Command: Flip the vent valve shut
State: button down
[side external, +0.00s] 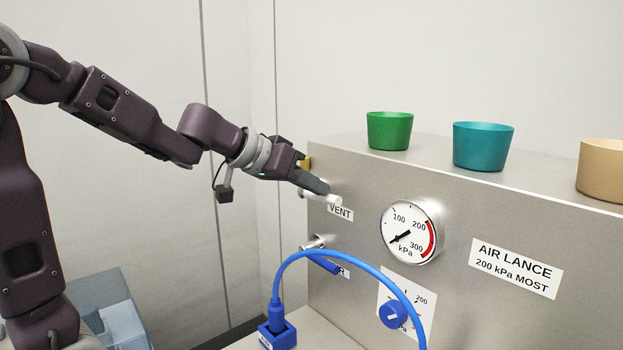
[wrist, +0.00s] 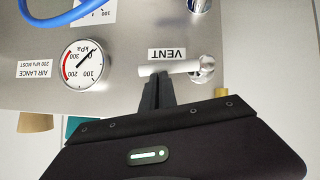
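The vent valve (side external: 306,194) is on the steel panel at its left end, with a white lever (side external: 334,201) lying sideways above the VENT label (side external: 340,212). In the wrist view, which is upside down, the white lever (wrist: 184,67) runs level from the round valve body (wrist: 206,69). My gripper (side external: 326,188) is at the lever from above and hides part of it in the side view. Its dark fingers (wrist: 157,80) look closed together, with the tips at the lever's free end. Nothing shows between them. I cannot tell whether they touch the lever.
A second valve with a blue lever (side external: 325,264) is below, its label partly covered. A pressure gauge (side external: 410,232) has its needle pointing lower left. Green (side external: 390,131), teal (side external: 483,146) and tan (side external: 603,172) cups stand on top.

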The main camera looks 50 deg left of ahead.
jog(key=shift+d+f, duration=0.25)
jog(key=shift+f, duration=0.2)
dwell(0.4)
jog(key=s+r, duration=0.9)
jog(key=shift+r, duration=0.4)
jog(key=s+d+f+m+g, duration=0.1)
jog(key=s+d+f+g, duration=0.3)
jog(key=s+d+f, duration=0.6)
jog(key=s+a+f+g+y, duration=0.1)
jog(key=s+a+f, duration=0.1)
jog(key=s+f, duration=0.5)
jog(key=shift+s+g+y, duration=0.3)
jog(key=shift+s, duration=0.8)
